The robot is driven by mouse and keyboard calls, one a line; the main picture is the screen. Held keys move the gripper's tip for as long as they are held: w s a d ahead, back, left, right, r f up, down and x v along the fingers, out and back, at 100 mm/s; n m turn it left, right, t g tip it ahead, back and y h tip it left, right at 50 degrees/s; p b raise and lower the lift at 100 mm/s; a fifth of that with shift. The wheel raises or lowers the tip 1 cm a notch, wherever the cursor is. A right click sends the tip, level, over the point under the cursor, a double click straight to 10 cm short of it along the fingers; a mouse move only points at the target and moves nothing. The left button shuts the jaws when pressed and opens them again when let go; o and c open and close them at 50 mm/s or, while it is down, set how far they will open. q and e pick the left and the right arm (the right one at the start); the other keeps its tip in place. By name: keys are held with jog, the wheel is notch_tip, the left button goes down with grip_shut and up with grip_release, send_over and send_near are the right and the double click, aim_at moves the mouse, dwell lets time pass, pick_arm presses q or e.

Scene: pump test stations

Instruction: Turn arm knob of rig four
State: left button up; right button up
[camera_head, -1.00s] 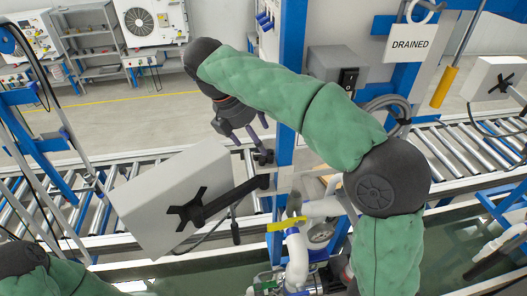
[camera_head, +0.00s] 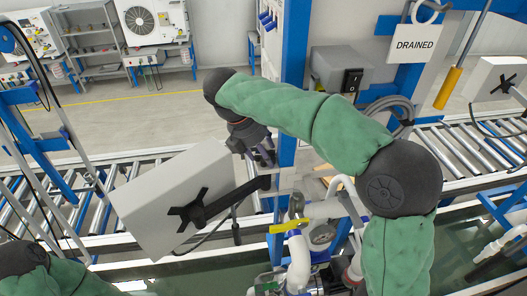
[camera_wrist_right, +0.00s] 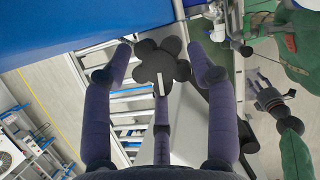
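A black lobed knob (camera_wrist_right: 172,66) with a pale stripe shows in the right wrist view. It lies between the purple-grey fingers of my right gripper (camera_wrist_right: 161,52), which are spread apart with gaps beside the knob. In the head view my right gripper (camera_head: 262,155) is at the blue post, just above the end of a black support arm (camera_head: 232,200). That arm carries a tilted grey box (camera_head: 155,205); the knob is not clear there. My left gripper is outside the head view; a small dark gripper (camera_wrist_right: 270,97) at the right of the wrist view appears to be it, its opening unclear.
The blue post (camera_head: 294,70) stands right beside my right gripper. White pipes with a yellow valve handle (camera_head: 288,226) stand below. A roller conveyor (camera_head: 460,150) runs behind.

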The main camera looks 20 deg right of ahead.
jog(key=shift+d+r+m+g+p, duration=0.1)
jog(key=shift+r+m+g+p, duration=0.25)
jog(key=shift+m+p, duration=0.6)
jog(key=shift+w+f+m+g+p, duration=0.15)
jog(key=shift+f+m+g+p, duration=0.1)
jog(key=shift+m+p, duration=0.45)
jog(key=o, duration=1.1)
jog(key=shift+d+f, duration=0.1)
jog(key=shift+d, duration=0.15)
